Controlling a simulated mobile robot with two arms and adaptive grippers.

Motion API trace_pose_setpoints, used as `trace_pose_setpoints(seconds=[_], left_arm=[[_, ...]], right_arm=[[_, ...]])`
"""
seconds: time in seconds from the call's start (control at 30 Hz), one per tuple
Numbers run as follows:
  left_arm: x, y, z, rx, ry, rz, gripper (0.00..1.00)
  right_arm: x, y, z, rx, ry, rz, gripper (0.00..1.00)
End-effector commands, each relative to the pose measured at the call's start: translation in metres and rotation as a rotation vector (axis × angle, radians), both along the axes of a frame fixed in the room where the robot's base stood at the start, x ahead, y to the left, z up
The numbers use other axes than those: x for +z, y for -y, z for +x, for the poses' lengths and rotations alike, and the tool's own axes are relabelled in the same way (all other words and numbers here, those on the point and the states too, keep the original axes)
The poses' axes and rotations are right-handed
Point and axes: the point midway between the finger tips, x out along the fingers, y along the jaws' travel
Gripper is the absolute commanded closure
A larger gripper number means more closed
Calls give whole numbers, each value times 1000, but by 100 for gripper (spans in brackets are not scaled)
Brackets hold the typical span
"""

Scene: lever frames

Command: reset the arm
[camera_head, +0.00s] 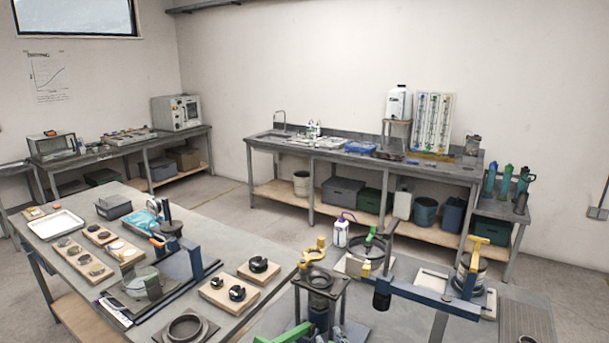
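A blue lever beam (437,295) runs across the right part of the bench, with a dark cylinder (382,298) hanging at its left end. A yellow-handled piece (481,241) stands above its right side. A second blue frame (193,258) stands on the left part of the bench. Which one is the arm named in the task, I cannot tell. A small dark tip at the bottom edge, right of centre, may be my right gripper (527,339); its fingers are cut off, and it appears apart from the beam. My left gripper does not show.
A stand (320,283) with a yellow ring and a green lever (285,335) are at the near front. Wooden boards (243,292) with dark rings and a white tray (56,224) lie to the left. A sink bench (360,165) stands behind, across open floor.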

Motion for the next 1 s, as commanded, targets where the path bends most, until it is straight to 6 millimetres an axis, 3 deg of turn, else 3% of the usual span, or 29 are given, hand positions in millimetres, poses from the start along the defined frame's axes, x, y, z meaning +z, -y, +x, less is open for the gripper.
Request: trace_pose_setpoints(seconds=[0.03,0.1,0.2,0.3,0.5,0.87,1.0], left_arm=[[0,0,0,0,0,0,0],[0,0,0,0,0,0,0],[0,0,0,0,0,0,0],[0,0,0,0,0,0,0],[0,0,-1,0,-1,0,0],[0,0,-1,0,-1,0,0],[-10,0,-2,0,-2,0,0]], right_arm=[[-24,24,-25,-62,-111,26,72],[-52,54,-60,-136,-261,50,72],[-82,86,-115,-211,-458,72,72],[-100,107,-160,-251,-608,81,72],[-115,129,-229,-287,-812,84,72],[-116,149,-324,-301,-1071,72,72],[-155,148,-315,-300,-1084,67,72]])
